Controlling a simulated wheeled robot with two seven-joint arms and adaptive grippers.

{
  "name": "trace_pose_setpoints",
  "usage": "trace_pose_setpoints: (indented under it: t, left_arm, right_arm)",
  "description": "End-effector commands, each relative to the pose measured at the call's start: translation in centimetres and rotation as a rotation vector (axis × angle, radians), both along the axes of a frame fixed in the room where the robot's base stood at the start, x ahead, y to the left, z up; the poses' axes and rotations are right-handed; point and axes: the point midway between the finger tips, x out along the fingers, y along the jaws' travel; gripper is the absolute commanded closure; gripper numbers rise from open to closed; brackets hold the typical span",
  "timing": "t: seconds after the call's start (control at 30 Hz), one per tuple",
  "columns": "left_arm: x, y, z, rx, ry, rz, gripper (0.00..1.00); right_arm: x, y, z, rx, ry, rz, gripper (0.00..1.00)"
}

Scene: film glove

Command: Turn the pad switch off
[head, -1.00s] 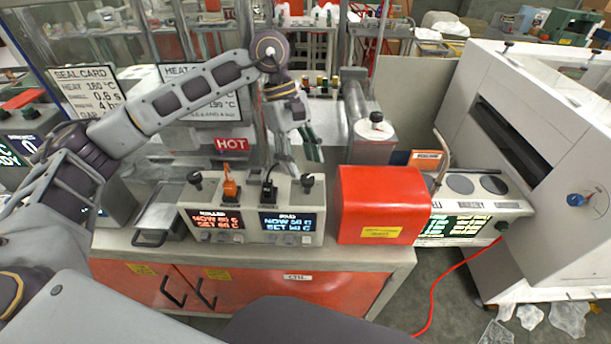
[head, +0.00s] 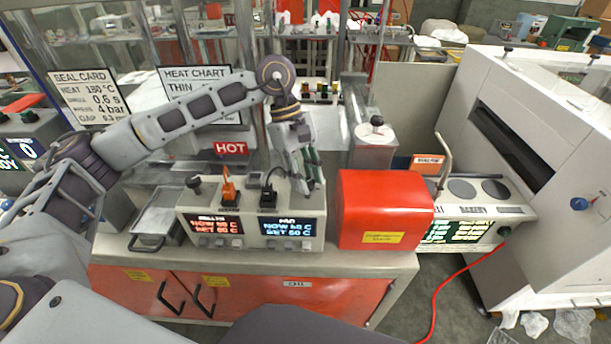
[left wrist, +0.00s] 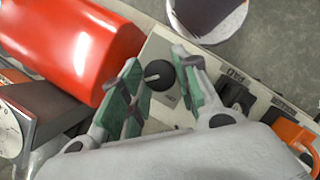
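The control box (head: 313,240) on the bench carries a black switch (head: 268,197) above the pad display (head: 289,228). An orange switch (head: 229,190) stands left of it, above the roller display (head: 216,226). The black switch also shows in the left wrist view (left wrist: 237,97), beside the PAD lettering. My left gripper (head: 308,182) is pointed down at the box's right end, right of the black switch. Its green-padded fingers are apart, with the right black knob (left wrist: 159,75) between them in the left wrist view. I cannot tell whether they touch it. My right gripper is out of view.
A red cover (head: 384,210) stands close on the box's right. The left knob (head: 194,185) stands at the box's other end. A metal tray (head: 158,222) lies left of the box, near a HOT sign (head: 231,149). A silver canister (head: 374,147) stands behind the cover.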

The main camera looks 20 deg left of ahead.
Motion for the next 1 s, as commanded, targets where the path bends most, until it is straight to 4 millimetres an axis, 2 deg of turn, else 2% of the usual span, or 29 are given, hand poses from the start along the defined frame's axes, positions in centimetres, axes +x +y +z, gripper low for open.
trace_pose_setpoints:
  t: [0.03, 0.1, 0.47, 0.73, 1.0]
  left_arm:
    - [0.0, 0.0, 0.0, 0.0, 0.0, 0.0, 0.85]
    - [0.0, 0.0, 0.0, 0.0, 0.0, 0.0, 0.93]
    - [0.0, 0.0, 0.0, -0.001, -0.001, 0.025, 0.93]
    - [0.0, 0.0, -0.2, -0.001, -0.003, 0.107, 0.93]
    - [-0.1, 0.2, -0.3, 0.001, -0.005, 0.247, 0.93]
  right_arm:
    - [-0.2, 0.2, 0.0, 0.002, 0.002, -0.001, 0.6]
    - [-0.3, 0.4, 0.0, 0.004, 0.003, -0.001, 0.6]
    - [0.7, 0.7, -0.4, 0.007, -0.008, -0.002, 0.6]
    - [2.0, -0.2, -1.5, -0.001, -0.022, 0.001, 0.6]
    - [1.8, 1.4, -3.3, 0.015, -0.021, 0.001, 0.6]
